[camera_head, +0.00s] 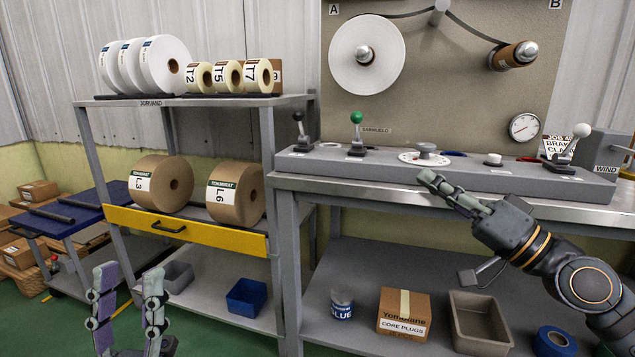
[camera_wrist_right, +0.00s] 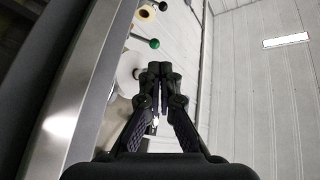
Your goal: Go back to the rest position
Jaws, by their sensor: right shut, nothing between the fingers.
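My right gripper (camera_head: 428,180) reaches in from the right in the head view, in front of the grey control console (camera_head: 450,178). Its fingers are together, with nothing between them. It also shows shut and empty in the right wrist view (camera_wrist_right: 159,72). My left gripper (camera_head: 128,285) is at the lower left of the head view. Its two fingers point up and stand apart, with nothing between them. It is in front of the shelf rack.
The workbench (camera_head: 350,187) carries a green-knobbed lever (camera_head: 356,118), a black-knobbed lever (camera_head: 298,117) and a dial (camera_head: 424,155). The rack has a yellow drawer (camera_head: 190,233) and large brown rolls (camera_head: 235,195). A cardboard box (camera_head: 404,312) and grey bin (camera_head: 480,318) sit on the lower shelf.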

